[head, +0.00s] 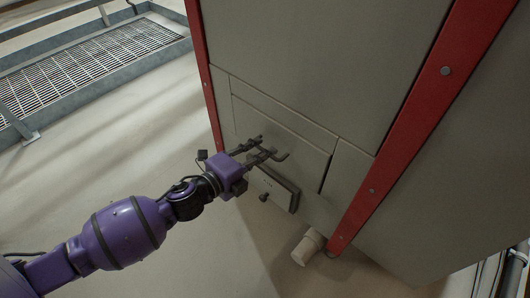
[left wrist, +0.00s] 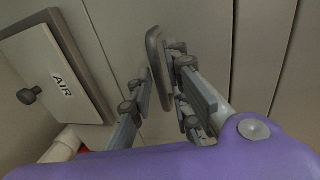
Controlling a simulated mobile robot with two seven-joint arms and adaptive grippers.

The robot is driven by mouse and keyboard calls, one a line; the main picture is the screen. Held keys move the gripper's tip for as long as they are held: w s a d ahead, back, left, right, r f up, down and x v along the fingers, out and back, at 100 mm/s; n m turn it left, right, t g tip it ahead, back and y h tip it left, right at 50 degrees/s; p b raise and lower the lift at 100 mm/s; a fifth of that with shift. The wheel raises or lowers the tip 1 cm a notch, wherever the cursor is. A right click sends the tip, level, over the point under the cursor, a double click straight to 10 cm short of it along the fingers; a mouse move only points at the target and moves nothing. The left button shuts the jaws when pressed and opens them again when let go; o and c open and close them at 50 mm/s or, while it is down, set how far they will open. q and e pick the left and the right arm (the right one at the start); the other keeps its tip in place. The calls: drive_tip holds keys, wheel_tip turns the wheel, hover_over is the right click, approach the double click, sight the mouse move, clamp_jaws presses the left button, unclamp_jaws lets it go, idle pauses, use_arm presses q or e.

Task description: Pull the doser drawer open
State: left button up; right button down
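The doser drawer (head: 300,128) is a beige front panel low on the feed mixer's side. It looks nearly flush, with a dark line at its lower right edge. Its grey bar handle (left wrist: 156,62) shows in the left wrist view, between the finger pads. My left gripper (head: 269,149) is at the drawer front, and its fingers (left wrist: 160,92) lie on either side of the handle. Both pads are very close to the handle; whether they press on it is unclear. The fingers partly hide the handle in the head view. My right gripper is in neither view.
A box marked AIR (left wrist: 62,80) with a dark knob (left wrist: 29,95) sits just below the drawer. A pale pipe stub (head: 307,247) sticks out lower down. Red corner posts (head: 405,135) frame the panel. A metal grating (head: 85,72) lies at the upper left, with open floor before it.

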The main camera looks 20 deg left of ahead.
use_arm(q)
drive_tip(key=shift+x, duration=1)
clamp_jaws()
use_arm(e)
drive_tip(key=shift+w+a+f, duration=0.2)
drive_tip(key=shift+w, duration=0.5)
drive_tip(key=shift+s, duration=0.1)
